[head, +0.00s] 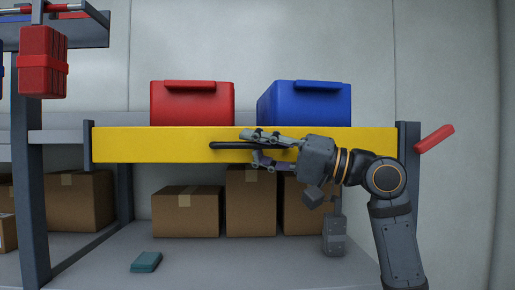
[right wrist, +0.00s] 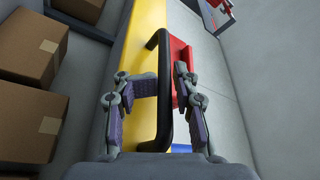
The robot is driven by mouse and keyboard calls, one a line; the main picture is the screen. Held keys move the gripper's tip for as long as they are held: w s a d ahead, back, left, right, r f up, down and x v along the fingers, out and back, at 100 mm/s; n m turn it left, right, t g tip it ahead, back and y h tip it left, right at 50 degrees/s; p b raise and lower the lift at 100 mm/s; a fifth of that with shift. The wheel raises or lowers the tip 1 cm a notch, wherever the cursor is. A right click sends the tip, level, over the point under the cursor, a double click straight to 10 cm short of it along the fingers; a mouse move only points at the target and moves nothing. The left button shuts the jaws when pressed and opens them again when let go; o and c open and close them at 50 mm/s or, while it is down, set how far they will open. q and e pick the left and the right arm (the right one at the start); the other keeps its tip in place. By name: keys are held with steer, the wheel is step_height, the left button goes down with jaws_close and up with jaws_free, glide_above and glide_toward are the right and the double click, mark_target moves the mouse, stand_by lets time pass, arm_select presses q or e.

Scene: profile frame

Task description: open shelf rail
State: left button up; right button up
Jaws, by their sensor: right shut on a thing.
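The yellow shelf rail (head: 160,144) runs level across the front of the upper shelf, between two grey posts. A black bar handle (head: 225,146) is fixed on its front face. My right gripper (head: 252,147) reaches in from the right and is shut on the handle. In the right wrist view, the yellow rail (right wrist: 148,20) runs lengthwise and the black handle (right wrist: 164,100) stands between the two fingers of the gripper (right wrist: 162,88). The fingers hide part of the handle in the head view. My left gripper is not in view.
A red bin (head: 192,105) and a blue bin (head: 304,104) stand behind the rail. A red lever (head: 434,138) sticks out at the right post. Cardboard boxes (head: 186,212) and a teal block (head: 146,262) are on the lower shelf. A red case (head: 43,62) is at upper left.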

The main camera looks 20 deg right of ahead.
steer(key=shift+s, duration=0.1)
steer(key=shift+s+d, duration=0.1)
steer(key=shift+d, duration=0.2)
steer(key=v, duration=0.6)
steer(key=shift+s+d+f, duration=0.1)
steer(key=shift+s+d, duration=0.1)
steer(key=shift+d, duration=0.05)
steer(key=shift+d, duration=0.1)
